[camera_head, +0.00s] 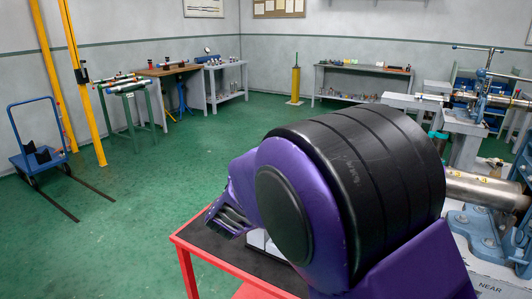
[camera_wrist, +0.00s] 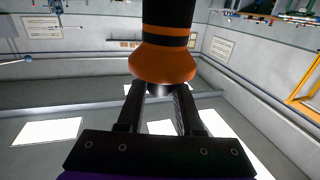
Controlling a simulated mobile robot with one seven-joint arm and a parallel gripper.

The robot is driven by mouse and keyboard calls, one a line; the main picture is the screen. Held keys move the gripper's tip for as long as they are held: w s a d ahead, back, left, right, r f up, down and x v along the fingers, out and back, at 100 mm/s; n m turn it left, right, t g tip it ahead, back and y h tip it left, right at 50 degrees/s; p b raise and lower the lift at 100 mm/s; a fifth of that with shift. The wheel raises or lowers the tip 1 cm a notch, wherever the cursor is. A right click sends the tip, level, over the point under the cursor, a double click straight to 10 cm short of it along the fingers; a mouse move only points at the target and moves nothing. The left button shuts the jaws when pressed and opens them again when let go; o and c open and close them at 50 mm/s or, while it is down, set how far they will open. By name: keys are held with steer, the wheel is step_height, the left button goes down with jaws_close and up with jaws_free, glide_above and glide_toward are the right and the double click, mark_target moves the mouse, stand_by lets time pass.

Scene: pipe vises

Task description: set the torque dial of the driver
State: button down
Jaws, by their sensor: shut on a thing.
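In the wrist view an orange and black round tool (camera_wrist: 163,50), which looks like the driver, stands between the fingertips of my gripper (camera_wrist: 158,92). It has a black body, a black band and a flared orange collar at the end closest to the fingers. My gripper is shut on it, around a narrow dark part below the collar. No dial marks can be read. In the head view my own purple and black arm fills the middle and hides my gripper and the tool.
A red-framed cart with a black top (camera_head: 212,243) stands partly behind my arm. At right, a blue vise (camera_head: 490,228) holds a metal pipe (camera_head: 482,188) above a base marked NEAR. Workbenches (camera_head: 180,70) line the back. A blue trolley (camera_head: 38,155) stands left. The green floor at left-centre is clear.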

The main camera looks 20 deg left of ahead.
steer(key=m+h+p, duration=0.3)
steer(key=h, duration=0.2)
steer(key=shift+a+r, duration=0.1)
steer(key=shift+r, duration=0.05)
steer(key=shift+m+h+p, duration=0.9)
steer(key=shift+m+h, duration=0.5)
steer(key=shift+h, duration=0.6)
steer(key=shift+g+h, duration=0.3)
steer(key=c, duration=0.5)
jaws_free()
steer(key=shift+c, duration=0.2)
steer(key=v, duration=1.7)
steer(key=shift+s, duration=0.15)
